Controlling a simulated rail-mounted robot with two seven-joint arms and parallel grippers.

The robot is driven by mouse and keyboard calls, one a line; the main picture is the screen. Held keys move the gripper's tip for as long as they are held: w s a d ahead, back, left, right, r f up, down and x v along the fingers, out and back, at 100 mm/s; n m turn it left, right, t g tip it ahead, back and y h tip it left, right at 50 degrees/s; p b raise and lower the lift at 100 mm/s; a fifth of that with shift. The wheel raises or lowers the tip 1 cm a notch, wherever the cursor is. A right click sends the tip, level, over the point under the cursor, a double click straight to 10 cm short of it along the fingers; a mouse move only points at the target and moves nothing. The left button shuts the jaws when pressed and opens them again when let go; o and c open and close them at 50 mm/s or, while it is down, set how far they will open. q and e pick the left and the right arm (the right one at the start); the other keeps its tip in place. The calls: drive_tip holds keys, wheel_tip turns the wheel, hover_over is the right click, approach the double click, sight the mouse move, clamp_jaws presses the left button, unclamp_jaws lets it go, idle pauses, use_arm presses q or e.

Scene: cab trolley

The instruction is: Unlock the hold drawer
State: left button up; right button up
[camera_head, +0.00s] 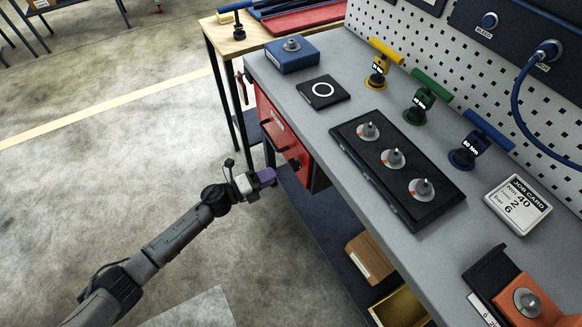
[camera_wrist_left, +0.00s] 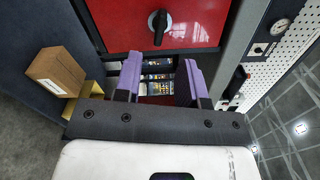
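The red drawer unit (camera_head: 284,133) hangs under the near edge of the workbench, with dark handles and a pale label on its front. A black turn knob (camera_head: 295,163) sits low on that front, close to my gripper. In the left wrist view the red front (camera_wrist_left: 205,18) fills the top, and the black knob (camera_wrist_left: 158,24) stands on a round base ahead of the fingers. My left gripper (camera_head: 269,177) has purple fingers. In the left wrist view it (camera_wrist_left: 160,75) is open and empty, its fingers apart and short of the knob. My right gripper is not in view.
A cardboard box (camera_head: 369,258) stands on the lower shelf. The floor left of the bench is clear.

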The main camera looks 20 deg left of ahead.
sight(291, 166)
use_arm(q)
drive_tip(key=b+x, duration=0.1)
drive_tip(key=x, duration=0.7)
drive_tip(key=shift+w+b, duration=0.1)
drive_tip(key=shift+b, duration=0.2)
drive_tip(key=shift+c, duration=0.2)
